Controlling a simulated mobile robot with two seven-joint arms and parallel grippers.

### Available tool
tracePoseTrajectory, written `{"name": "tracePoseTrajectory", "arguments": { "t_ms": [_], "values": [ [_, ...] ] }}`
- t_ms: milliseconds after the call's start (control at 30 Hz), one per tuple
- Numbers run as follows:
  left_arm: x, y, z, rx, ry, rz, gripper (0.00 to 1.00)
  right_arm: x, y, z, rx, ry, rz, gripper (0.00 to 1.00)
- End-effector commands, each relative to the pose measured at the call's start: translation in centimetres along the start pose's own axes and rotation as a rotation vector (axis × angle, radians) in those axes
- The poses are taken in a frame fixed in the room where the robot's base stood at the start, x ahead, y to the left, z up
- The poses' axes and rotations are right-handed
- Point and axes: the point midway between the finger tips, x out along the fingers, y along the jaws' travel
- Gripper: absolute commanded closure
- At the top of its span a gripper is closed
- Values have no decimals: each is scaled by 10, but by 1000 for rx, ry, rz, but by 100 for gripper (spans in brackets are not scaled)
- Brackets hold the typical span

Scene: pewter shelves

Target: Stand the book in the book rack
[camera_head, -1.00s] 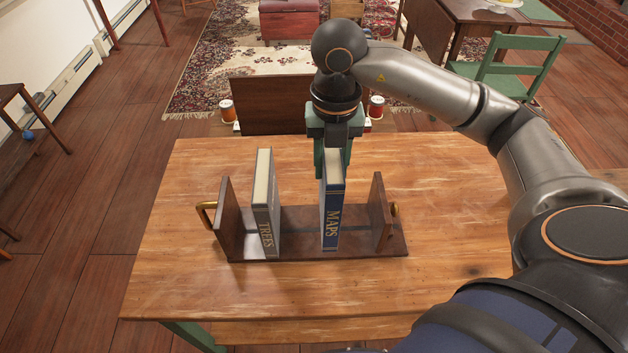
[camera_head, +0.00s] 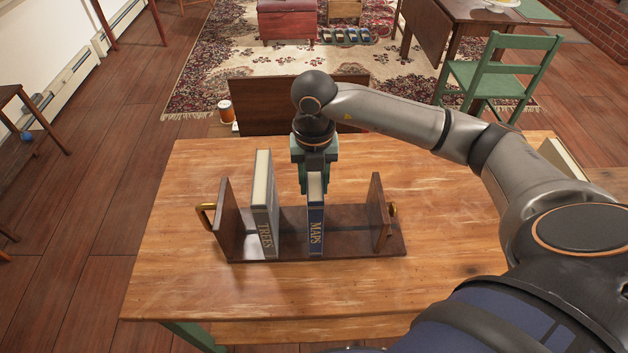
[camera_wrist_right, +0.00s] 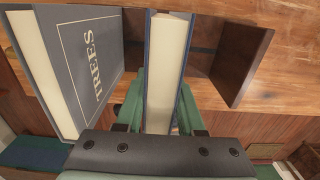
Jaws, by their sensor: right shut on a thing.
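The blue MAPS book (camera_head: 316,228) is upright in the wooden book rack (camera_head: 350,246), between the grey TREES book and the rack's right end. My right gripper (camera_head: 314,180) is shut on its top from above. In the right wrist view the MAPS book (camera_wrist_right: 166,70) shows its pale page edge between the green fingers of my right gripper (camera_wrist_right: 166,108). I cannot tell whether its lower edge touches the rack's base. The TREES book (camera_head: 264,205) stands upright in the rack to the left, with a gap between; it also shows in the right wrist view (camera_wrist_right: 78,65). My left gripper is not in view.
The rack's right end panel (camera_head: 378,212) stands apart from the MAPS book. The wooden table (camera_head: 200,290) is clear in front of the rack. Behind the table is a dark wooden panel (camera_head: 260,105) with an orange-and-white spool (camera_head: 225,112) beside it.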

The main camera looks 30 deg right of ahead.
Motion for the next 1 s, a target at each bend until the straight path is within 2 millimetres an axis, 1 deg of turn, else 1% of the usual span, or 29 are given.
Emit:
{"name": "tracePoseTrajectory", "arguments": {
  "t_ms": [100, 133, 300, 400, 633, 767, 867, 1000],
  "values": [
    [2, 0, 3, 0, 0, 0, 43, 3, 0, 0, 0, -2, 3, 100],
    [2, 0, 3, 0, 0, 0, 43, 4, 0, 0, 0, 0, 0, 62],
    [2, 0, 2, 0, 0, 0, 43, 3, 0, 0, 0, 0, 0, 42],
    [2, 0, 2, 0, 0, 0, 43, 3, 0, 0, 0, 0, 0, 33],
    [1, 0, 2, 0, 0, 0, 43, 2, 0, 0, 0, 0, 0, 33],
    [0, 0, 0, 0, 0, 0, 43, -5, 0, 1, 0, -2, 2, 33],
    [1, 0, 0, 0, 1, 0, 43, -21, 1, 1, 0, -4, 4, 33],
    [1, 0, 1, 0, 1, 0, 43, -52, 1, 1, -1, -5, 5, 33]
  ]
}}
